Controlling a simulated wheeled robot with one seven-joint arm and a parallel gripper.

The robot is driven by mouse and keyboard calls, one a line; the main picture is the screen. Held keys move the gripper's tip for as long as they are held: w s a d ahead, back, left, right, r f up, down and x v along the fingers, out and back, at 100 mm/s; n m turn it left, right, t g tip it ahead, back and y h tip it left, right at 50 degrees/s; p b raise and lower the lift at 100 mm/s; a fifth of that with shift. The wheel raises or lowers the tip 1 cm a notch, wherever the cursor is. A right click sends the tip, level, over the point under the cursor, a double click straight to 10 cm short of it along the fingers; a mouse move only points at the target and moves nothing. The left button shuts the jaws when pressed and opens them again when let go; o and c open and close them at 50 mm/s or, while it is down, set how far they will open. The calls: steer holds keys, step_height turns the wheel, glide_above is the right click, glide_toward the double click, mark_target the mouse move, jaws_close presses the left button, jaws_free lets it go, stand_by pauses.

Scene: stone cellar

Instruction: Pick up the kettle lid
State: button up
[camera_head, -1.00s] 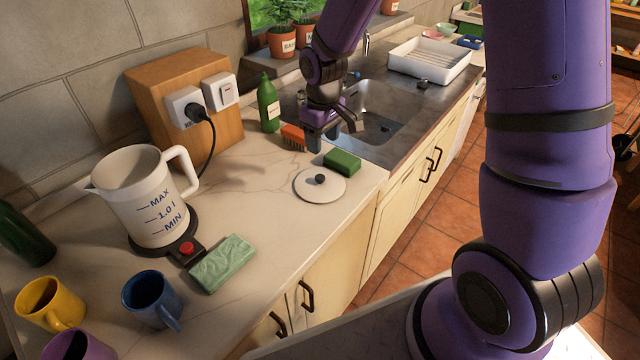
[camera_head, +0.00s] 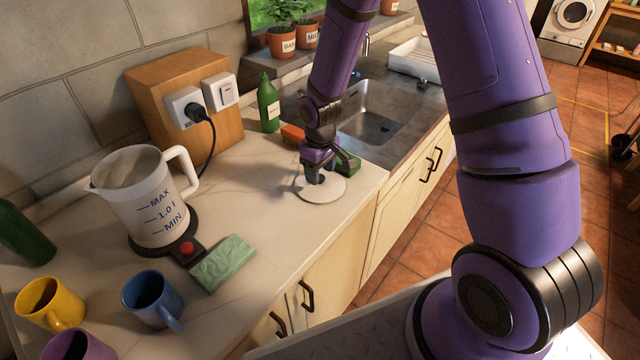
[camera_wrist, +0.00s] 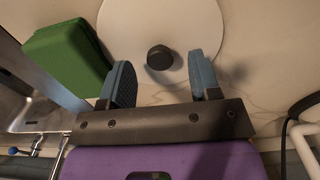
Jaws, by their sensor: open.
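The kettle lid (camera_head: 322,193) is a round white disc lying flat on the counter; it also shows in the wrist view (camera_wrist: 190,20). Its dark knob (camera_wrist: 159,58) stands between my fingertips in the wrist view, slightly beyond them, with room on both sides. In the head view my gripper (camera_head: 322,178) is over the lid and hides the knob. My gripper (camera_wrist: 160,80) is open and empty. The white kettle (camera_head: 145,197) stands open-topped on its dark base at the left.
A green sponge (camera_wrist: 66,60) lies close beside the lid. An orange brush (camera_head: 292,133) and a green bottle (camera_head: 268,104) stand behind. A pale green cloth (camera_head: 222,263), blue mug (camera_head: 150,299) and yellow mug (camera_head: 48,303) are at the front left. The sink (camera_head: 385,115) is beyond.

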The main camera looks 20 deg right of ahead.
steer(key=shift+f, duration=1.2)
steer(key=shift+c, duration=0.4)
steer(key=c, duration=0.9)
steer(key=shift+r, duration=0.1)
